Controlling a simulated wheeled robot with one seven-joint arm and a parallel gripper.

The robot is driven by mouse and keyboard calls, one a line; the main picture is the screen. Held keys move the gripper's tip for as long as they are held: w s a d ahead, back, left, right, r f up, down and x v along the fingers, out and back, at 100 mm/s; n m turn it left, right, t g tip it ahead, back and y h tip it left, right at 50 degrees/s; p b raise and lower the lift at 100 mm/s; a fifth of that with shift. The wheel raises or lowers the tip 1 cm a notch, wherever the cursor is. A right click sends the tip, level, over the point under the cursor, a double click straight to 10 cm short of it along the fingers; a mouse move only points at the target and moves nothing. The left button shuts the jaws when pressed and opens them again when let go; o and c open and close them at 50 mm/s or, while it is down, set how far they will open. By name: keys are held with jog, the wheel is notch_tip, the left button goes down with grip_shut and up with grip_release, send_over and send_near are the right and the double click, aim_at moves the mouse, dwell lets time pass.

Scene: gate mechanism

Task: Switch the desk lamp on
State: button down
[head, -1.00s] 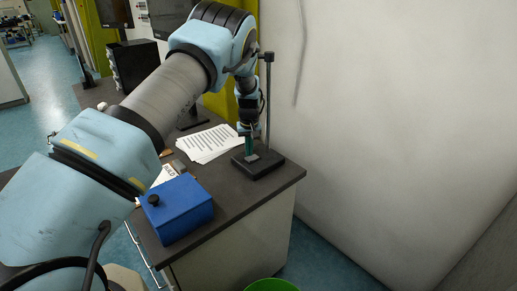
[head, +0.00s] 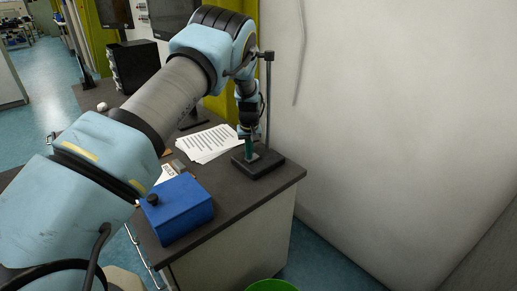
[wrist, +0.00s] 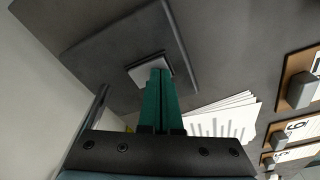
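The desk lamp has a black base (head: 268,166) near the desk's right edge and a thin dark post (head: 269,95) rising from it. Its upper part runs behind my arm, so I cannot tell whether it is lit. A small light-grey switch (wrist: 146,70) sits on the base. My gripper (head: 250,157) points down over the switch in the head view. In the wrist view its green fingers (wrist: 158,72) are together with nothing visible between them. Their tips overlap the switch's near edge; I cannot tell whether they touch it.
Printed sheets (head: 208,141) lie left of the base. A blue box (head: 178,211) with a black knob stands at the desk's front. Small blocks on wooden plates (wrist: 301,91) lie to one side. A pale wall (head: 390,120) is on the right.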

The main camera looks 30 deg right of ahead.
jog(key=shift+r, duration=0.1)
notch_tip(320, 180, up, 7)
jog(key=p, duration=0.3)
dwell(0.5)
dwell(0.4)
